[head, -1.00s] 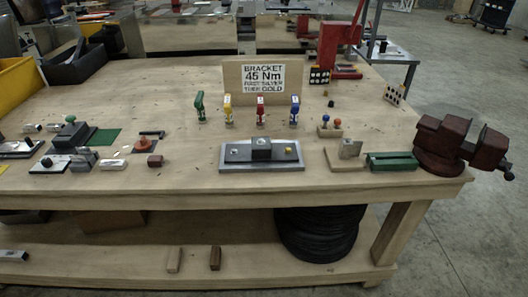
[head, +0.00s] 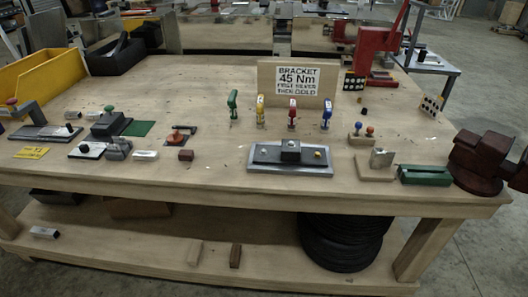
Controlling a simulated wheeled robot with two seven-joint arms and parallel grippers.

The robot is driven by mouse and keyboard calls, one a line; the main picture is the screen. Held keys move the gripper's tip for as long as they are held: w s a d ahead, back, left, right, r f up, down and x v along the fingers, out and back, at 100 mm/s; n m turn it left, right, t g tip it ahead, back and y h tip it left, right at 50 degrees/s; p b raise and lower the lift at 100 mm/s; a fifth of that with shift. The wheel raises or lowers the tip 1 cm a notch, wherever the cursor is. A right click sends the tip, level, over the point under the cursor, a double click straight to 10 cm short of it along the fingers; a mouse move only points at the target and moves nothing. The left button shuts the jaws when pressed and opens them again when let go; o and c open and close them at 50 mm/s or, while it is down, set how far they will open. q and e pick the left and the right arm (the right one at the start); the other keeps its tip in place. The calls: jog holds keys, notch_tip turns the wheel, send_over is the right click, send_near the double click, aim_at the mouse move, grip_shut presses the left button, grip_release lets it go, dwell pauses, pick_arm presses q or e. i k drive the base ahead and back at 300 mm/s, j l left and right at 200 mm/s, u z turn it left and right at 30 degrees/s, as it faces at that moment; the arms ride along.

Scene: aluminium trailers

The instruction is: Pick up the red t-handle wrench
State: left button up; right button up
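The red t-handle wrench (head: 292,115) stands upright on the wooden workbench (head: 200,85), in front of the bracket sign. It is in a row with a green one (head: 233,104) and a yellow one (head: 260,111) to its left and a blue one (head: 326,115) to its right. All of them stand apart from each other. Neither of my grippers shows in the head view.
A grey plate with a block (head: 290,156) lies in front of the row. The sign board (head: 297,84) stands behind it. A red vise (head: 485,160) is at the right corner, a green block (head: 424,175) beside it. A yellow bin (head: 45,82) is at the left.

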aim_at(292, 114)
jog(key=i+j+u, duration=0.1)
jog(key=i+j, duration=0.8)
